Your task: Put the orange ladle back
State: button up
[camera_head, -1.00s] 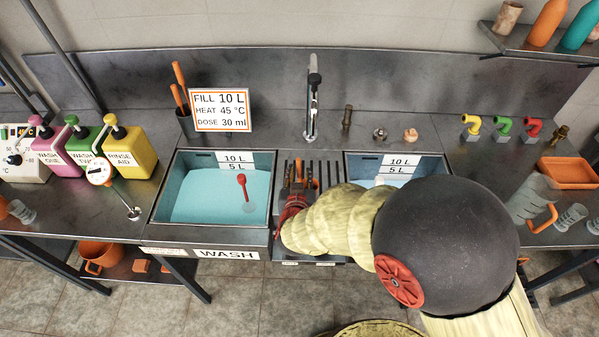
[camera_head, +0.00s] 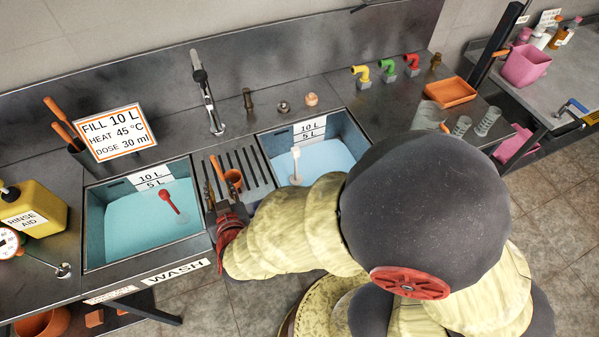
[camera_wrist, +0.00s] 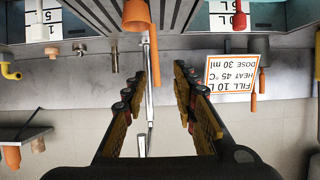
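An orange cup-shaped piece (camera_head: 233,178) stands over the ribbed drainer between the two basins, beside my fingers. It shows at the top edge of the wrist view (camera_wrist: 136,15), just past the left finger; whether it is the ladle's bowl, I cannot tell. My gripper (camera_head: 221,193) is low over the drainer's front part. Two orange handles (camera_head: 60,118) stick up from a dark holder (camera_head: 76,146) at the back left.
The right basin (camera_head: 350,125) holds blue water and a white-handled tool (camera_head: 295,157). A tall tap (camera_head: 207,95) stands behind. An orange tray (camera_head: 450,92) lies on the right counter.

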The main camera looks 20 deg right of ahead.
notch_tip(320, 180, up, 12)
jog(key=d+r+n+g+y, duration=0.1)
jog(key=d+g+y, duration=0.1)
jog(key=g+y, duration=0.15)
jog(key=s+d+r+g+h, duration=0.1)
jog(key=s+d+r+g, duration=0.1)
jog(key=s+d, duration=0.6)
jog(key=s+d+r+g+h, duration=0.2)
jog(key=s+d+r, duration=0.1)
jog(key=s+d, duration=0.6)
jog(key=shift+s+d+m, duration=0.15)
jog(key=shift+d+m, duration=0.25)
